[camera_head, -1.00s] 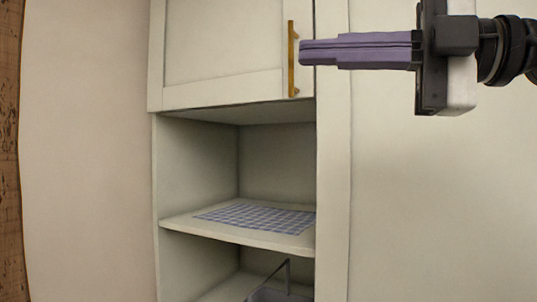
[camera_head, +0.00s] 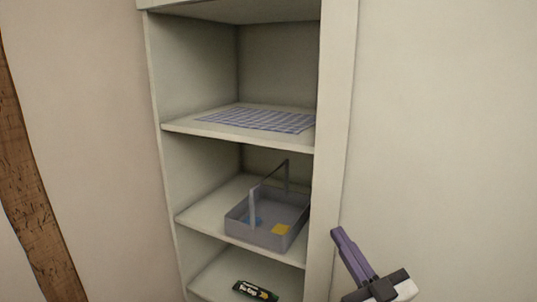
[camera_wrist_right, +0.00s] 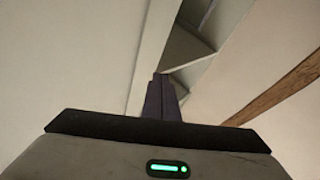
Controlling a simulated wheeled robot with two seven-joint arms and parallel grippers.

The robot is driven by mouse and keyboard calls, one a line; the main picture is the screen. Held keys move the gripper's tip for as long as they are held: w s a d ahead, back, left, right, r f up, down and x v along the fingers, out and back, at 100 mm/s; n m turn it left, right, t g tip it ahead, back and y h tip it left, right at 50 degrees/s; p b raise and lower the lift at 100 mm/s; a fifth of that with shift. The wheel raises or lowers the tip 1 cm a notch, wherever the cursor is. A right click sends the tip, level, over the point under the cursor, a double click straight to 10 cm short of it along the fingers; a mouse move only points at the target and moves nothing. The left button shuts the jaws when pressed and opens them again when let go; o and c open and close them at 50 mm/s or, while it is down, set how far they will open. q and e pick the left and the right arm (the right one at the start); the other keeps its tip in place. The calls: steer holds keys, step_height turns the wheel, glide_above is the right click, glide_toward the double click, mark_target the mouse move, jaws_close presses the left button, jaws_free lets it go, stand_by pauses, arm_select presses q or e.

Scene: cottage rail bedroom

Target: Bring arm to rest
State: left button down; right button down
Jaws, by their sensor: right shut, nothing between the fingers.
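My right gripper (camera_head: 340,236) shows at the lower right of the head view, in front of the cabinet's right side panel. Its purple fingers are together, with nothing between them, and point up and to the left. In the right wrist view the shut fingers (camera_wrist_right: 161,84) point toward the cabinet shelves. Both views show it clear of the objects on the shelves. My left gripper does not show in any view.
The open cabinet has a shelf (camera_head: 180,126) with a checked cloth (camera_head: 262,119). Below stands a grey handled basket (camera_head: 262,236) holding blue and yellow items. A dark green packet (camera_head: 254,290) lies lower down. A wooden post (camera_head: 35,190) stands at left.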

steer(key=s+d+f+m+g+h, duration=0.15)
steer(key=s+f, duration=0.25)
steer(key=f, duration=0.4)
steer(key=s+f+m+g+h, duration=0.1)
steer(key=s+f+g+h, duration=0.2)
steer(key=f, duration=0.5)
steer(key=s+d+f+m+g, duration=0.1)
steer(key=s+f+m+g, duration=0.1)
steer(key=s+f, duration=0.5)
steer(key=s+f+g, duration=0.5)
steer(key=s+f, duration=0.9)
steer(key=s, duration=0.1)
steer(key=shift+a+f+h, duration=0.4)
steer(key=shift+a+h, duration=0.05)
steer(key=shift+g, duration=0.25)
